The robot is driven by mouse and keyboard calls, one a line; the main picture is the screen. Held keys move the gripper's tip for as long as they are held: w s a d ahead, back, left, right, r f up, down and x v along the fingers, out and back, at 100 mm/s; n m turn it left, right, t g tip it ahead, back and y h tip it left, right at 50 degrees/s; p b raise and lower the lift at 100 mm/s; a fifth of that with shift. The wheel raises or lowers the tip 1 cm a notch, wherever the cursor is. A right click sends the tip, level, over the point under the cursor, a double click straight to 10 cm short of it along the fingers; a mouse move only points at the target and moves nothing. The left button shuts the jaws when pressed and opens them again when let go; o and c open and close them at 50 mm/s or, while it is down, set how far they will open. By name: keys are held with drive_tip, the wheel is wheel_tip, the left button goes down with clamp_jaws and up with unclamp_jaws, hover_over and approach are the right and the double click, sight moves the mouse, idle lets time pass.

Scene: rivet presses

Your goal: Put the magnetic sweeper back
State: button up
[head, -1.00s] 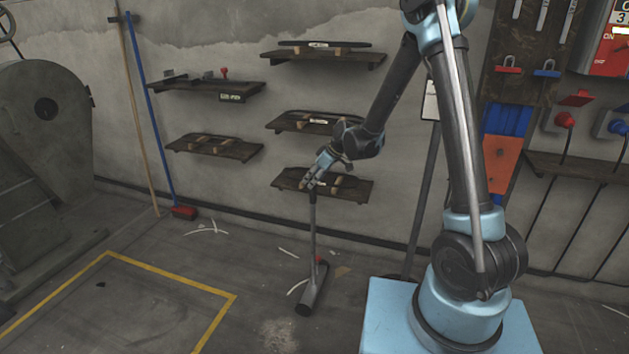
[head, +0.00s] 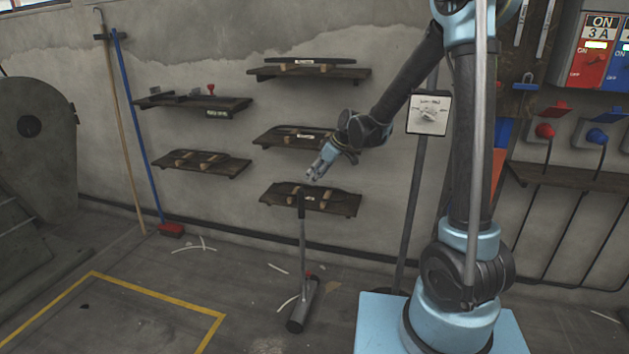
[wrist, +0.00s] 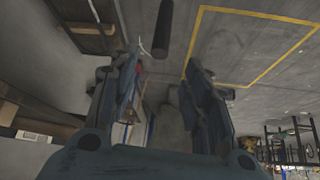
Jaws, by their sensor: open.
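The magnetic sweeper (head: 302,240) stands on the floor near the wall, its thin handle upright and its dark bar head (head: 301,309) at the bottom with a small red part. My gripper (head: 312,176) is just above and slightly right of the handle's top, apart from it. It also shows in the wrist view (wrist: 163,65), with its two fingers spread and nothing between them. A dark cylinder, seemingly the sweeper's handle (wrist: 162,32), lies past the fingertips there.
Wall shelves with dark parts hang behind, the lowest shelf (head: 311,203) right behind the handle. A broom with a red head (head: 170,230) and a wooden pole (head: 122,140) lean left. A sign (head: 428,113) stands right.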

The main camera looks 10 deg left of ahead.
drive_tip(key=shift+d+r, duration=0.2)
drive_tip(key=s+d+r+m+h, duration=0.15)
drive_tip(key=s+d, duration=0.25)
drive_tip(key=d, duration=0.4)
drive_tip(key=s+d+r+m+t+h, duration=0.1)
drive_tip(key=s+d+r+m, duration=0.15)
drive_tip(key=d, duration=0.45)
drive_tip(key=s+d+r+m+h, duration=0.1)
drive_tip(key=s+d+r+m, duration=0.2)
drive_tip(key=d, duration=0.5)
drive_tip(key=s+d+f+m+h, duration=0.1)
drive_tip(key=s+d+f+m, duration=0.2)
drive_tip(key=s+d, duration=0.5)
drive_tip(key=s+d+f+m+h, duration=0.2)
drive_tip(key=s+d+f+m, duration=0.2)
drive_tip(key=s+d, duration=0.4)
drive_tip(key=s, duration=0.4)
drive_tip(key=shift+f+m+g, duration=0.3)
drive_tip(key=shift+f, duration=0.05)
drive_tip(key=shift+d, duration=0.1)
